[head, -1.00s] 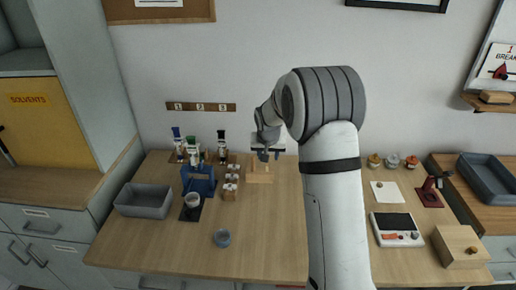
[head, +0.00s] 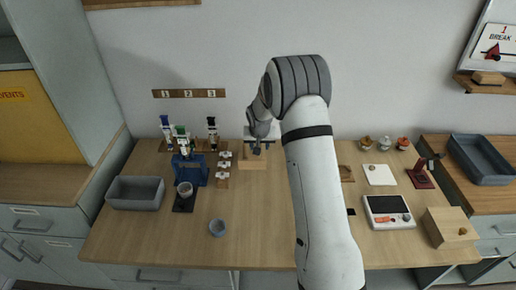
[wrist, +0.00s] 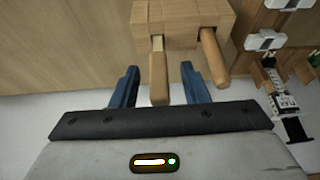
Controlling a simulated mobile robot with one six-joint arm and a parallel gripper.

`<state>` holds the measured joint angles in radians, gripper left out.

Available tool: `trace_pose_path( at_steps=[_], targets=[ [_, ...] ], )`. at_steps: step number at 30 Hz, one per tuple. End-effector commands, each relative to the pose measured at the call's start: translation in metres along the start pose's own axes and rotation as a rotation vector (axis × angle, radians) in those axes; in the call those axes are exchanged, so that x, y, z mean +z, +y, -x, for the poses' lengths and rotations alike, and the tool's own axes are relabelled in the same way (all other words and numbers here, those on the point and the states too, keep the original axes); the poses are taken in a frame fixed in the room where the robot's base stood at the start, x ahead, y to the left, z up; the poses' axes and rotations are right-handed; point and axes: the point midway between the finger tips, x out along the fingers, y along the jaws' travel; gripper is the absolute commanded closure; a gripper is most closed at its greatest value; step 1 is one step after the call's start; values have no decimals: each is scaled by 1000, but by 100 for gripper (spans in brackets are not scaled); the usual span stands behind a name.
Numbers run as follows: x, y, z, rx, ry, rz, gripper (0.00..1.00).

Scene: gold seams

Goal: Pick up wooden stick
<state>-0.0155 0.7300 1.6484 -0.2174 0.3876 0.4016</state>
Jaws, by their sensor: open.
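A light wooden block holder (wrist: 180,14) has two wooden sticks standing out of it in the wrist view. One wooden stick (wrist: 158,76) lies between the two blue fingers of my gripper (wrist: 159,84), with a visible gap on both sides. The second wooden stick (wrist: 213,56) is outside the right finger. My gripper is open and holds nothing. In the head view my gripper (head: 257,147) is at the wooden holder (head: 252,163) near the back of the bench; the sticks are mostly hidden there.
Left of the holder are small white-topped blocks (head: 223,165), a blue stand (head: 190,172) and bottles (head: 212,128). A scale (head: 389,212) is right of my arm. The front middle bench is clear.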

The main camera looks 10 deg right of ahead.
Motion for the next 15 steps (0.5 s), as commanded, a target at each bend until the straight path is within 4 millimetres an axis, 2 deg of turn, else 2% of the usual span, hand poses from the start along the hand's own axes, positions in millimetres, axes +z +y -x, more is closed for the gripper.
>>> trace_pose_path(
  at_steps=[4,15],
  targets=[
    [0,0,0,0,1,0,59],
    [0,-1,0,-1,0,1,89]
  ],
)
